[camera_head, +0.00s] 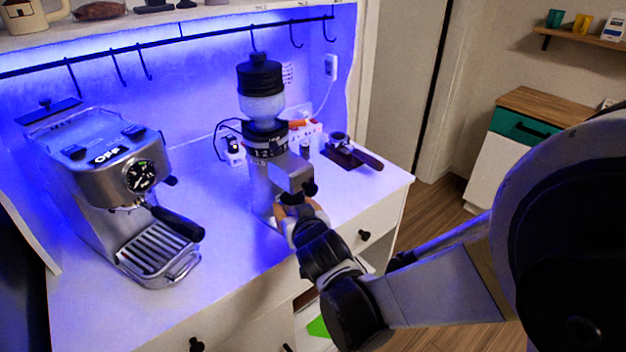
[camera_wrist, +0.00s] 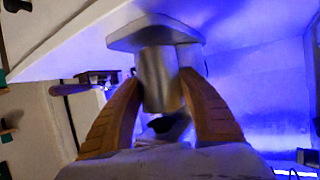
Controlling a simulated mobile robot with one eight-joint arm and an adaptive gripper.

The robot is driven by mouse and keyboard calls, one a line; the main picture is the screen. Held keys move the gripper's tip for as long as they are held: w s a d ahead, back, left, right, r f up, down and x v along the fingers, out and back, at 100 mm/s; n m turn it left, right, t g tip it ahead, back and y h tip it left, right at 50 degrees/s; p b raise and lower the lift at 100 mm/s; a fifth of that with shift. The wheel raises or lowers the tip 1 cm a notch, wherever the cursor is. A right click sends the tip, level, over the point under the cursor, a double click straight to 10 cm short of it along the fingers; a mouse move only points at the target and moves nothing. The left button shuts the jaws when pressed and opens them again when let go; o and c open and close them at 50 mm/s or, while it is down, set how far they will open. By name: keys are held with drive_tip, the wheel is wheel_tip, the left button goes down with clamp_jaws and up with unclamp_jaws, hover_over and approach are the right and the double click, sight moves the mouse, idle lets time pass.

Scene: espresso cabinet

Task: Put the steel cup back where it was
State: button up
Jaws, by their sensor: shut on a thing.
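The steel cup (camera_wrist: 160,80) is a plain grey cylinder in the wrist view. My gripper (camera_wrist: 160,88) has its tan fingers shut on the cup's two sides. The cup meets or nearly meets a flat grey plate (camera_wrist: 140,38), which looks like the grinder's base; I cannot tell whether they touch. In the head view, my gripper (camera_head: 286,210) is at the front of the coffee grinder (camera_head: 262,108), below its grey projecting head. My gripper and the grinder hide the cup there.
The espresso machine (camera_head: 110,185) stands to the left on the white counter (camera_head: 225,235). A portafilter on a dark stand (camera_head: 345,155) lies to the right, with a power strip (camera_head: 312,130) behind the grinder. The counter between machine and grinder is clear.

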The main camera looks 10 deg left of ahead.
drive_tip(key=shift+s+f, duration=0.15)
drive_tip(key=shift+f, duration=0.6)
drive_tip(key=o, duration=1.2)
drive_tip(key=shift+r, duration=0.1)
drive_tip(key=shift+r, duration=0.1)
